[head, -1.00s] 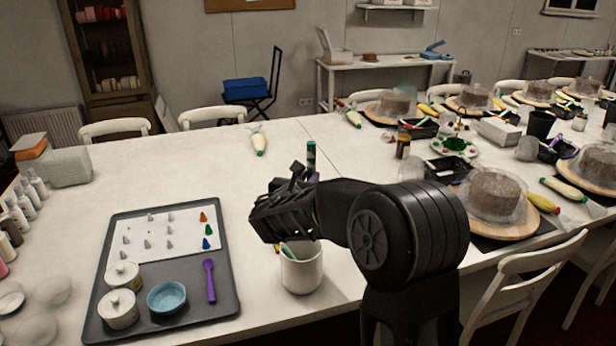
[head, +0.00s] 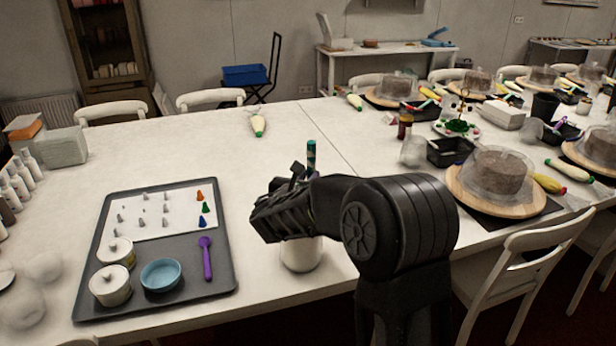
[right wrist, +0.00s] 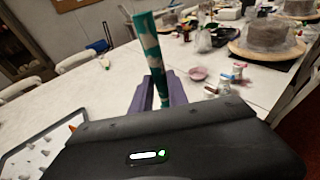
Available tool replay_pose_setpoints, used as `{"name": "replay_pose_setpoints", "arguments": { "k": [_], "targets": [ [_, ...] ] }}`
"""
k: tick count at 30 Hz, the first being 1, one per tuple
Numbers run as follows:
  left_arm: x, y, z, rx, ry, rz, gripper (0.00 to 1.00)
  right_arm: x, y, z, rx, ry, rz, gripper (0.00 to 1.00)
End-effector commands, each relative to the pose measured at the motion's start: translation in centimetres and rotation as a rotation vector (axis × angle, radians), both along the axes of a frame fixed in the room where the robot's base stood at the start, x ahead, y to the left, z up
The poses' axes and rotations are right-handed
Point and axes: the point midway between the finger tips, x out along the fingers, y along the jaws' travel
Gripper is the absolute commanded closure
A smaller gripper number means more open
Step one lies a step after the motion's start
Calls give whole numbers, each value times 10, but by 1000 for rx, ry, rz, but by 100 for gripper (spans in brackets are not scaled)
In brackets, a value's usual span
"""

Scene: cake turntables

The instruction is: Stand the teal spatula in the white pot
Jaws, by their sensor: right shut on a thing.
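The teal spatula (head: 311,154) sticks up from behind my right gripper (head: 285,208). In the right wrist view the spatula (right wrist: 151,50), teal with pale patches, is between the two fingers of the gripper (right wrist: 158,90), which is shut on it. The white pot (head: 301,257) stands on the table directly below the gripper in the head view. The gripper hides the pot's rim and opening, so I cannot tell whether the spatula's lower end is inside. My left gripper is not in view.
A grey tray (head: 215,270) on the left holds small nozzles, lidded jars, a blue bowl (head: 161,275) and a purple spoon (head: 206,258). Covered cakes on turntables (head: 500,170) stand at the right. The table (head: 200,155) behind the pot is mostly clear.

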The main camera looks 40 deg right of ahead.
Motion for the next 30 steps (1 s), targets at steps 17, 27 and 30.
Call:
{"name": "replay_pose_setpoints", "arguments": {
  "k": [17,27,30],
  "targets": [
    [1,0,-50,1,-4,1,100,0,1,-54,0,0,1,100],
    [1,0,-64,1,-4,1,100,0,1,-69,0,0,1,100],
    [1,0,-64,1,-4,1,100,0,0,-69,0,0,1,100]
  ]
}}
